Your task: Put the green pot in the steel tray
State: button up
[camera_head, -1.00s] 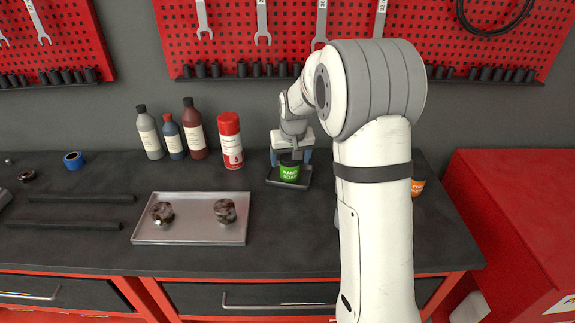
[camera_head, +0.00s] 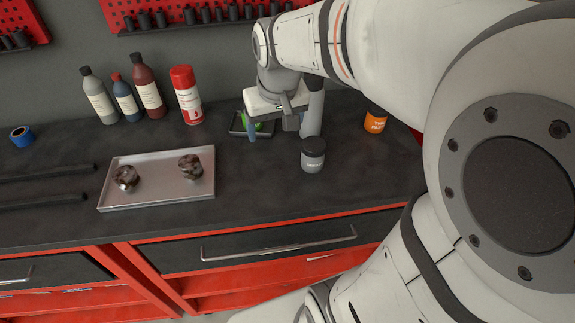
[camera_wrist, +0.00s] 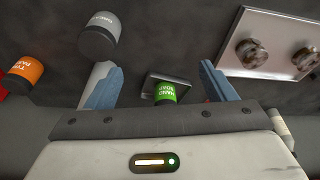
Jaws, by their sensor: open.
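The green pot (camera_head: 257,125) stands on a small dark tray and is mostly hidden behind my gripper in the head view. In the wrist view the green pot (camera_wrist: 165,93) shows its label between and beyond my fingers, apart from them. My gripper (camera_head: 277,131) is open and empty, in front of and above the pot; its blue fingers are spread wide in the wrist view (camera_wrist: 160,84). The steel tray (camera_head: 157,182) lies to the left on the bench, holding two brownish metal parts. It also shows at the upper right in the wrist view (camera_wrist: 275,43).
A grey pot (camera_head: 313,155) stands close to the right of my gripper, with a pale cylinder (camera_head: 315,112) behind it. An orange pot (camera_head: 375,121) is farther right. A red spray can (camera_head: 187,96) and several bottles stand at the back left. Bench space between steel tray and grey pot is clear.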

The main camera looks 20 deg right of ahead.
jog(key=s+f, duration=0.3)
jog(key=s, duration=0.8)
jog(key=shift+s+a, duration=0.15)
jog(key=shift+a, duration=0.2)
jog(key=shift+f, duration=0.1)
jog(key=shift+c, duration=0.6)
